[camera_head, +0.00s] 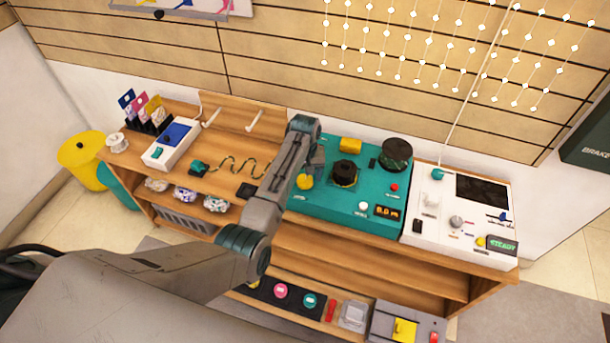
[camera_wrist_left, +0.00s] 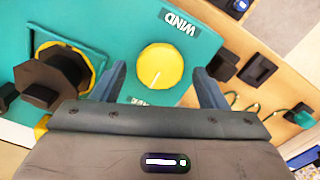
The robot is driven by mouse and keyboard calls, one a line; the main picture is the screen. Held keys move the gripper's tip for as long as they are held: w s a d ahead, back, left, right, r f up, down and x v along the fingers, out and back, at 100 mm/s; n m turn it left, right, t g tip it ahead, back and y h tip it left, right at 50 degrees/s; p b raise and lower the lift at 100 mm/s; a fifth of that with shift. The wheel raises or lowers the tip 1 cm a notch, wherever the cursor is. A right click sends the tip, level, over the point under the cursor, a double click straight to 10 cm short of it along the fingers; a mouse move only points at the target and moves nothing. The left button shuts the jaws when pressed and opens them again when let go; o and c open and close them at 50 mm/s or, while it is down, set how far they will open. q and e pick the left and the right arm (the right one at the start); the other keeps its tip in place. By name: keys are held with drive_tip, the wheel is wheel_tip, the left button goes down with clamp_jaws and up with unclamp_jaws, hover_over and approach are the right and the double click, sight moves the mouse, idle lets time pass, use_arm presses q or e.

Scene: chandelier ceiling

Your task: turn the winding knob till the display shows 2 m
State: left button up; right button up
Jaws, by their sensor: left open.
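The yellow winding knob (camera_head: 305,181) sits on the left part of a teal machine panel (camera_head: 335,209). In the left wrist view the round knob (camera_wrist_left: 161,66), with a pale pointer line, lies beside the word WIND. The small display (camera_head: 387,212) at the panel's front right glows orange and appears to read 0.0 m. My left gripper (camera_head: 313,164) is over the knob. In the left wrist view its open fingers (camera_wrist_left: 158,72) stand on either side of the knob, with a visible gap to each side. My right gripper is not in view.
A black spool-like part (camera_head: 345,173), a yellow block (camera_head: 350,145) and a dark cylinder (camera_head: 396,154) stand close by on the panel. A white device (camera_head: 459,216) with a STEADY display is to the right. A white box (camera_head: 171,143) stands on the left of the bench.

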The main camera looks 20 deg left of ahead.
use_arm(q)
drive_tip(key=shift+f, duration=0.5)
drive_tip(key=shift+c, duration=0.2)
drive_tip(key=c, duration=1)
drive_tip(key=shift+o, duration=0.3)
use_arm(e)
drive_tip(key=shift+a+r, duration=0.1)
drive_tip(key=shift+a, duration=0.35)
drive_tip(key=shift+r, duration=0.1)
